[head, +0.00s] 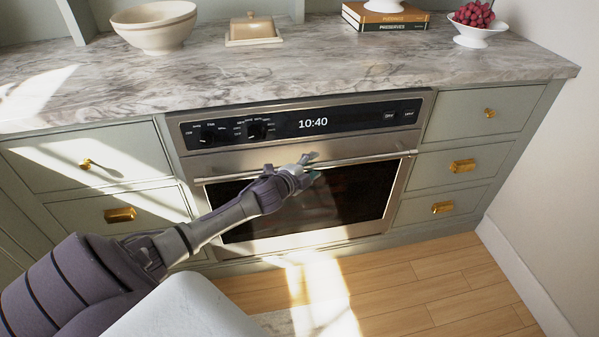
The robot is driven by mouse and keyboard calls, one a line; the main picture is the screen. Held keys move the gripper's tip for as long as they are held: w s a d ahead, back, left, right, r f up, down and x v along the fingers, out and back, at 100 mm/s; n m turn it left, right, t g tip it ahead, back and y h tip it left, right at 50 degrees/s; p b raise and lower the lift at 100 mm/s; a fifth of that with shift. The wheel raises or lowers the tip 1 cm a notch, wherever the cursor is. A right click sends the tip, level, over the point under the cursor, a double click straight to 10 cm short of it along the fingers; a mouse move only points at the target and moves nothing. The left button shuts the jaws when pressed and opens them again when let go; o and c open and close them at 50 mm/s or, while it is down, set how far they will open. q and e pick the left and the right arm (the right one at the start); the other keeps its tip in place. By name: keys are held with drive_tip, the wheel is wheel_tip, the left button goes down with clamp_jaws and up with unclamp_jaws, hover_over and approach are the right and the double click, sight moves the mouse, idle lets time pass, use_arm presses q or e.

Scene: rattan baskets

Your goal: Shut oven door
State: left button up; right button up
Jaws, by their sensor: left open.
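The oven (192,163) is built in under the counter, and its lit display reads 10:40. The oven door (355,230) stands upright in the front, with a dark window and a metal frame. It looks closed or nearly so; I cannot tell whether a small gap is left at its top. The door handle (375,158) is a horizontal metal bar near the door's top edge. My left gripper (310,167) is open at the middle of this handle and covers part of it and the window. Whether the fingers touch the handle is unclear. My right gripper is not in view.
Drawers with brass pulls flank the oven, such as the left drawer (85,160) and right drawer (462,113). The marble counter (300,68) above holds a bowl (155,30), butter dish (252,32), books (385,20) and a grape dish (480,36). The wood floor (430,285) in front is clear.

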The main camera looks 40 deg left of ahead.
use_arm(q)
drive_tip(key=v, duration=0.9)
drive_tip(key=shift+a, duration=0.1)
drive_tip(key=s+f+n+g+y+p, duration=0.1)
drive_tip(key=s+f+n+g+p, duration=0.2)
drive_tip(key=s+f, duration=0.6)
drive_tip(key=s+f+n+g+p, duration=0.3)
drive_tip(key=s+f+n+p, duration=0.1)
drive_tip(key=f, duration=0.9)
drive_tip(key=s+d+f+n+g+p, duration=0.1)
drive_tip(key=s+d+f, duration=0.3)
drive_tip(key=s, duration=0.7)
drive_tip(key=s+d+f+n+g+h+p, duration=0.1)
drive_tip(key=s+d+f+n+g+p, duration=0.1)
drive_tip(key=s+d, duration=0.5)
drive_tip(key=s+d+f+n+g+p, duration=0.2)
drive_tip(key=s+d+f+g, duration=0.3)
drive_tip(key=s, duration=0.9)
wheel_tip(320, 180, down, 3)
drive_tip(key=shift+s+d+f+h+p, duration=0.15)
drive_tip(key=shift+s+d+h+p, duration=0.2)
drive_tip(key=shift+d+p, duration=0.35)
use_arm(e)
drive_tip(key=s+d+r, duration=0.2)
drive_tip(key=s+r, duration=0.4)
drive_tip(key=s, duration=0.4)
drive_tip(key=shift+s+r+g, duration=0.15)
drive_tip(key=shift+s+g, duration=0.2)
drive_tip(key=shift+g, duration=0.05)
